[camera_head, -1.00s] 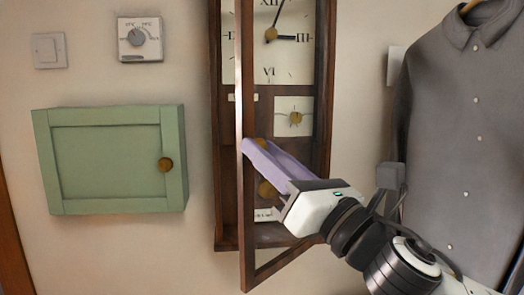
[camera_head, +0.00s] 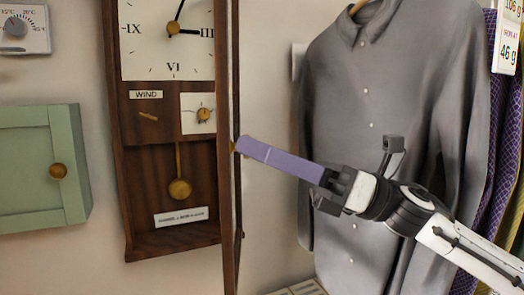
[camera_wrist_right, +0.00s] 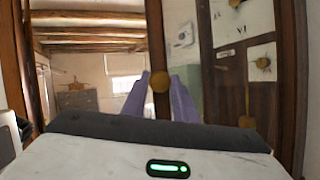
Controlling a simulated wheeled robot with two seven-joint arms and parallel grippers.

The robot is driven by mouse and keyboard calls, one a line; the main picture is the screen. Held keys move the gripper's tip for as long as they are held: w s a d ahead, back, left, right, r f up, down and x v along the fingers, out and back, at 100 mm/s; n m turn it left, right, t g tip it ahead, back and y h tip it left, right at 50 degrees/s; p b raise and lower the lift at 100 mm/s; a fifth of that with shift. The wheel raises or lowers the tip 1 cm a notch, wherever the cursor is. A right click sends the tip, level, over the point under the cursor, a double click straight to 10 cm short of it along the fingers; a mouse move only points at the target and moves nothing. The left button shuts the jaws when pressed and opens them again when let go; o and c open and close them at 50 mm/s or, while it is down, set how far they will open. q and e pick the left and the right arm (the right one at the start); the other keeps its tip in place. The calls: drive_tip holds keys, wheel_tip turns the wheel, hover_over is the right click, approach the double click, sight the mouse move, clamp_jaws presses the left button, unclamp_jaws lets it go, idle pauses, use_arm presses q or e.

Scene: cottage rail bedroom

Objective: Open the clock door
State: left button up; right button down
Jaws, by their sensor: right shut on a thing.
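The wall clock (camera_head: 117,170) has a dark wood case with a white dial, a small dial, a pendulum and a label inside. Its door (camera_head: 229,200) stands swung out at the case's right side, seen nearly edge-on in the head view. The front of the case is uncovered. My right gripper (camera_head: 242,146) has lilac fingers and is at the door's edge. In the wrist view its fingers are shut around the round brass knob (camera_wrist_right: 160,82) on the door's brown frame (camera_wrist_right: 156,35). My left gripper is out of view.
A grey shirt (camera_head: 385,130) hangs right of the clock, behind my right arm. Patterned cloths (camera_head: 508,130) hang at the far right. A green cabinet (camera_head: 25,165) and a thermostat (camera_head: 22,30) are on the wall to the left.

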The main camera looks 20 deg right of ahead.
drive_tip(key=shift+w+d+r, duration=0.1)
drive_tip(key=shift+d+r, duration=0.1)
drive_tip(key=shift+d, duration=0.05)
drive_tip(key=c, duration=1.4)
unclamp_jaws()
drive_tip(key=shift+f, duration=0.1)
wheel_tip(320, 180, up, 10)
drive_tip(key=p, duration=0.1)
